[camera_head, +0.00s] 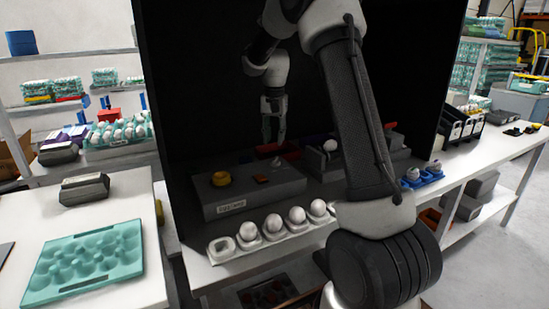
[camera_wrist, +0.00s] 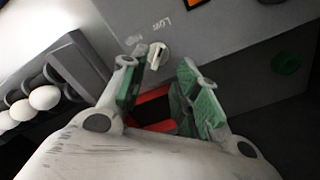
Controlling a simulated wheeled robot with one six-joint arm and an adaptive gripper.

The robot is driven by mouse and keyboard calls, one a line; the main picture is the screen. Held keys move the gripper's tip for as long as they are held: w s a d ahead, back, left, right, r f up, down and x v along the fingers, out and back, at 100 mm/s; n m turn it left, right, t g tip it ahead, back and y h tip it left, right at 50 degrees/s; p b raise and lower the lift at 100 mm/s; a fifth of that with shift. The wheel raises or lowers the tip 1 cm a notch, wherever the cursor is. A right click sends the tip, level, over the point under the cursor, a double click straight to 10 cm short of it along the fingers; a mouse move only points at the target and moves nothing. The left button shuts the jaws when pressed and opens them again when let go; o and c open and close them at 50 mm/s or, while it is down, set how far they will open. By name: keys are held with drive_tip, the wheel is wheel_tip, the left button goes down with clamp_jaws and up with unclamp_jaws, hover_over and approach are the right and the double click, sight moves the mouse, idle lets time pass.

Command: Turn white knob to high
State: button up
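The white knob (camera_wrist: 157,55) sits on the face of a grey panel (camera_wrist: 215,45) in the wrist view. A LOW label is printed above it, and a second, blurred label is at its upper left. Which label the knob points to is unclear. In the head view a small white piece that looks like this knob (camera_head: 276,161) is on the grey box's top. My gripper (camera_wrist: 161,70) is open, its green-padded fingers on either side of the knob and apparently short of it. It also shows in the head view (camera_head: 272,138), hanging above the panel.
A row of white eggs (camera_head: 272,222) stands in front. A second grey box (camera_head: 315,160) is to the right. Dark walls enclose the back and sides.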

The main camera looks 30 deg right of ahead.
sight(274, 159)
drive_tip(key=shift+f, duration=0.8)
wheel_tip(274, 159, down, 7)
drive_tip(key=shift+r, duration=0.15)
clamp_jaws()
